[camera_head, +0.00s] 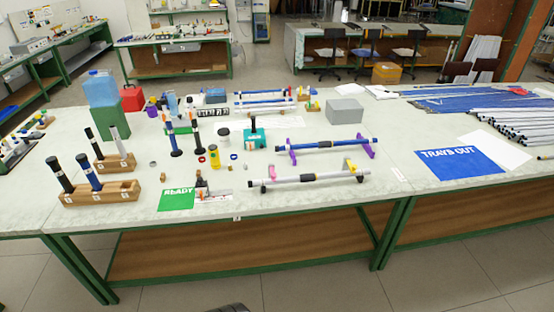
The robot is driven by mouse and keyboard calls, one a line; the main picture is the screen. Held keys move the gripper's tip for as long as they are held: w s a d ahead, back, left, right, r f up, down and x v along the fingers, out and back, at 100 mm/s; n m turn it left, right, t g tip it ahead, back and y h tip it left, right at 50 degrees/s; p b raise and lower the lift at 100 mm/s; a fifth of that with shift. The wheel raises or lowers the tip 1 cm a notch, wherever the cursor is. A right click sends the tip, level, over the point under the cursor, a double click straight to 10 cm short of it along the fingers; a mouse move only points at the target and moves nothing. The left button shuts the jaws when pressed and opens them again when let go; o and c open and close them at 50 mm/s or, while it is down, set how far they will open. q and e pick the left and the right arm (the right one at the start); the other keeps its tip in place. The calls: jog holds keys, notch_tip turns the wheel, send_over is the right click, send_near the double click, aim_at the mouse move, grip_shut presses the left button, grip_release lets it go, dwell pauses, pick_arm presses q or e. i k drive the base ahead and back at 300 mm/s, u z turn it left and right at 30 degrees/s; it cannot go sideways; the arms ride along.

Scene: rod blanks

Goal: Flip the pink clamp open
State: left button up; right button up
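A blue rod (325,146) with a dark middle band lies across two stands near the middle of the table. Neither of my grippers is in view.
A wooden block with upright rods (125,192) stands at left. A green READY card (177,199) lies near the front edge. A blue TRAYS OUT sheet (460,163) and a pile of silver rods (515,127) are at right. A grey box (344,111) stands behind the blue rod.

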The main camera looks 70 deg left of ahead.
aim_at(274, 174)
jog(key=u, duration=1.85)
